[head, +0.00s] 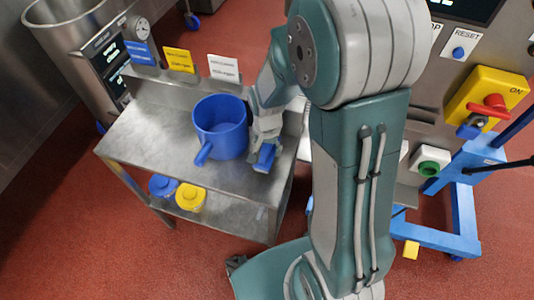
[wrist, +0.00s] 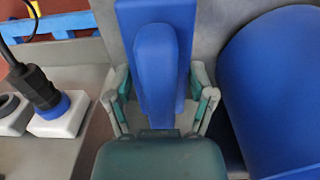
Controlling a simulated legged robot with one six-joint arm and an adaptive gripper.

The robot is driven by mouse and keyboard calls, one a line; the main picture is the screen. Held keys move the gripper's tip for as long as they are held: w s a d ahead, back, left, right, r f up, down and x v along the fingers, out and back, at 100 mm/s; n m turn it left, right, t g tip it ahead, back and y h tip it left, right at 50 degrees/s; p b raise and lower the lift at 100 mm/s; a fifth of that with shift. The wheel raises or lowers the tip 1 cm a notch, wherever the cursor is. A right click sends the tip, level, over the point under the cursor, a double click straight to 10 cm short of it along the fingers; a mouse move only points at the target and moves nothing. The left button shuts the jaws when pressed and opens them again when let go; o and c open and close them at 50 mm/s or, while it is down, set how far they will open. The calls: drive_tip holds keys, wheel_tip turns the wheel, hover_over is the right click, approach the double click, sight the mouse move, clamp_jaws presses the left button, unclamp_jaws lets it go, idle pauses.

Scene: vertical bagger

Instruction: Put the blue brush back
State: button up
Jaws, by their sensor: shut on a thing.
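The blue brush (head: 265,158) is in my gripper (head: 267,138), low over the right part of the steel table (head: 150,138). In the wrist view the brush (wrist: 156,70) shows as a rounded blue handle in front of a flat blue block, between the two fingers of my gripper (wrist: 160,98). The fingers are shut on it. I cannot tell whether the brush touches the tabletop. A blue scoop or pot (head: 221,127) with a handle stands just left of the brush; its side (wrist: 275,90) fills the right of the wrist view.
Blue (head: 141,53), yellow (head: 180,60) and white (head: 223,68) cards stand along the table's back ledge. Blue (head: 163,186) and yellow (head: 190,197) tubs sit on the lower shelf. A machine panel with a red switch (head: 490,106) is at right. The table's front left is clear.

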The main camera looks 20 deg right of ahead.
drive_tip(key=shift+f, duration=1.6)
drive_tip(key=o, duration=0.9)
drive_tip(key=shift+o, duration=0.2)
drive_tip(key=shift+w, duration=0.1)
wheel_tip(320, 180, up, 12)
drive_tip(key=shift+r, duration=0.15)
drive_tip(key=s+r+n+t, duration=0.5)
drive_tip(key=s+r+n, duration=0.2)
drive_tip(key=s+r, duration=0.7)
drive_tip(key=shift+s+r+t, duration=0.15)
drive_tip(key=shift+r+t, duration=0.15)
